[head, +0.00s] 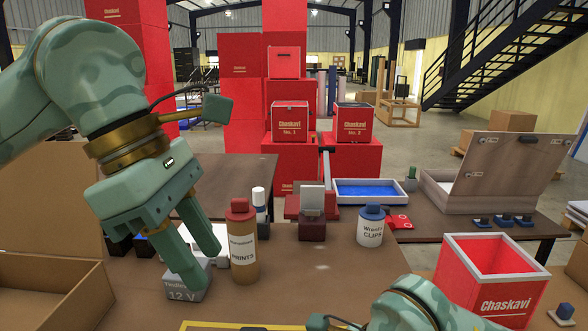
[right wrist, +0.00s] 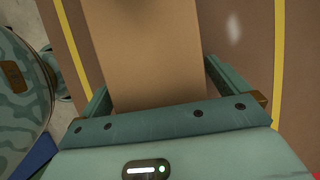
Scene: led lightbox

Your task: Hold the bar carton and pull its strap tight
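A plain brown carton (right wrist: 148,50) runs up the middle of the right wrist view between the fingers of my right gripper (right wrist: 156,75). The fingertips are apart, one along each side edge of the carton; I cannot tell whether they press on it. No strap can be made out. In the head view my right arm (head: 425,305) shows at the bottom edge and the carton does not show. My left gripper (head: 206,270) is open and empty, pointing down over a grey block marked 12 V (head: 187,286).
A brown bottle (head: 242,258) and a white-and-blue bottle (head: 370,232) stand on the table. A red Chaskavi box (head: 485,292) stands open at the right. An open cardboard box (head: 50,298) is at the left. Yellow border lines (right wrist: 277,60) flank the carton.

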